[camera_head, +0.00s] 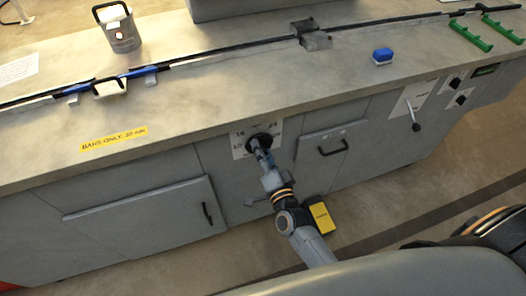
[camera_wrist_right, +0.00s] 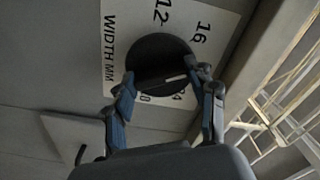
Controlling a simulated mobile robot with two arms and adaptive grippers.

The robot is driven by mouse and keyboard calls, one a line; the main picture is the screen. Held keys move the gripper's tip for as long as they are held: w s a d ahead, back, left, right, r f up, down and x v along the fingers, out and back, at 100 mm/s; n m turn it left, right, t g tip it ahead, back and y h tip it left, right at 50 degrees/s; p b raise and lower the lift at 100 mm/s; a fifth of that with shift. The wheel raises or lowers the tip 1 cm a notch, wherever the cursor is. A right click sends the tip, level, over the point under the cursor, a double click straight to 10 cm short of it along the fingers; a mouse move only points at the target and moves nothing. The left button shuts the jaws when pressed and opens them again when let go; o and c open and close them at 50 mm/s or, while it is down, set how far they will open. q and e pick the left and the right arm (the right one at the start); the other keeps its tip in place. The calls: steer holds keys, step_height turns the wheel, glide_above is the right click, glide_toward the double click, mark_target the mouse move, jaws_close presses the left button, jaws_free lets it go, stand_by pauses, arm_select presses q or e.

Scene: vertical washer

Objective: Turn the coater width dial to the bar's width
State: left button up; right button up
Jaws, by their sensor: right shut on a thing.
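The coater width dial (camera_head: 262,138) is a dark round knob on a white plate on the cabinet's front panel. In the right wrist view the dial (camera_wrist_right: 158,50) sits on a plate (camera_wrist_right: 122,45) marked "WIDTH MM", with 12, 16 and 24 readable and another number partly covered. A short pale mark on the knob points toward the right, where a finger hides the scale. My right gripper (camera_wrist_right: 166,78) is shut on the dial, one finger on each side; it also shows in the head view (camera_head: 262,150). My left gripper is out of view.
A yellow label (camera_head: 114,139) on the counter reads "BARS ONLY, 20 mm". A cabinet handle (camera_head: 333,147) and a lever (camera_head: 414,119) stick out right of the dial. A yellow box (camera_head: 320,217) is below.

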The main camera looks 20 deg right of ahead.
steer(key=m, duration=0.5)
steer(key=shift+m+b, duration=0.3)
steer(key=shift+b, duration=0.1)
stand_by(0.3)
steer(key=o, duration=1.2)
steer(key=shift+c, duration=0.2)
steer(key=s, duration=1.2)
steer(key=shift+d, duration=0.2)
